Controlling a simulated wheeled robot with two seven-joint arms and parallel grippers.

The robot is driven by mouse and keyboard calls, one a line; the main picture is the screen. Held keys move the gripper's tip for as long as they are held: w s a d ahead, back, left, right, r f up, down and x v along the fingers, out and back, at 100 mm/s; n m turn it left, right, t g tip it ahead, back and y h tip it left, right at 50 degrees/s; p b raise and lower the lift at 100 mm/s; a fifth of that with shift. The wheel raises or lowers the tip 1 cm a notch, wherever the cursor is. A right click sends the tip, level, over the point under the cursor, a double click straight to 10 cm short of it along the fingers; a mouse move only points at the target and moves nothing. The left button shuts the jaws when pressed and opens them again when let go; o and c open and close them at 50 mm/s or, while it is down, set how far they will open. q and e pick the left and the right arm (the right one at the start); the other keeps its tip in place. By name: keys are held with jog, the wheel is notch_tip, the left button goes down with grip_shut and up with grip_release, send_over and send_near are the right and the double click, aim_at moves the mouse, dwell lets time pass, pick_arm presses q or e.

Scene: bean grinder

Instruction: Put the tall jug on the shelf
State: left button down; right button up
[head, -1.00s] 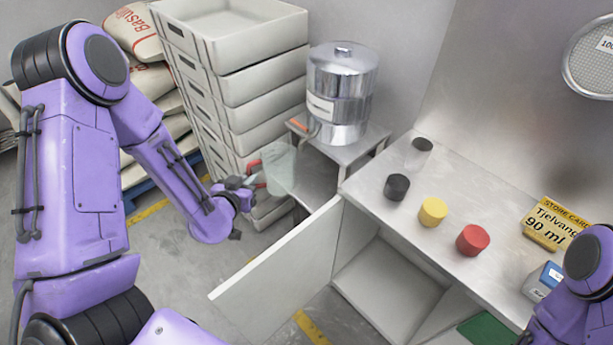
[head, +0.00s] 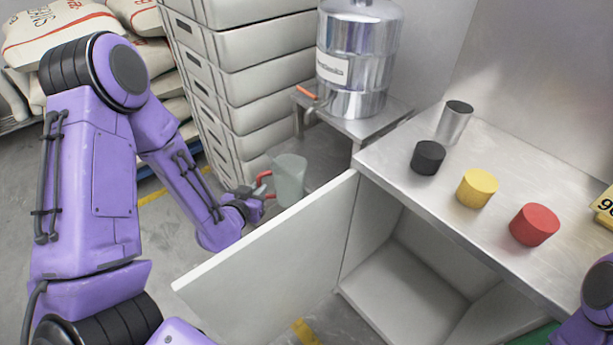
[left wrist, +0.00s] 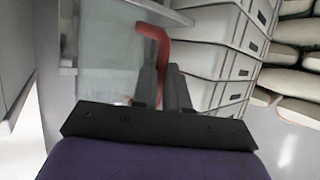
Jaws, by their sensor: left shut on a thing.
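The tall jug (head: 289,182) is a translucent grey-green vessel with a red handle. My left gripper (head: 262,191) is shut on that handle, and the jug looks roughly upright. In the left wrist view the red handle (left wrist: 157,48) stands between the fingers, with the pale jug wall (left wrist: 105,88) to their left. The jug is beside the small steel stand (head: 385,122), below its top. The stand's lower shelf (head: 322,168) is partly hidden behind the jug; I cannot tell whether they touch. My right gripper is out of view; only part of that arm shows.
A steel dispenser (head: 356,60) with an orange-handled tap stands on the stand. An open white cabinet door (head: 270,255) lies close in front of the jug. Stacked crates (head: 235,85) rise behind. The counter (head: 400,180) holds black, yellow and red cylinders and a metal cup.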

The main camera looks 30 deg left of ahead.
pick_arm(q)
jog(key=w+r+x, duration=0.1)
jog(key=r+x, duration=0.2)
jog(key=x, duration=1.5)
jog(key=shift+w, duration=0.15)
jog(key=shift+f, duration=0.2)
jog(key=c, duration=1.1)
grip_release()
jog(key=shift+a, duration=0.1)
jog(key=shift+c, duration=0.2)
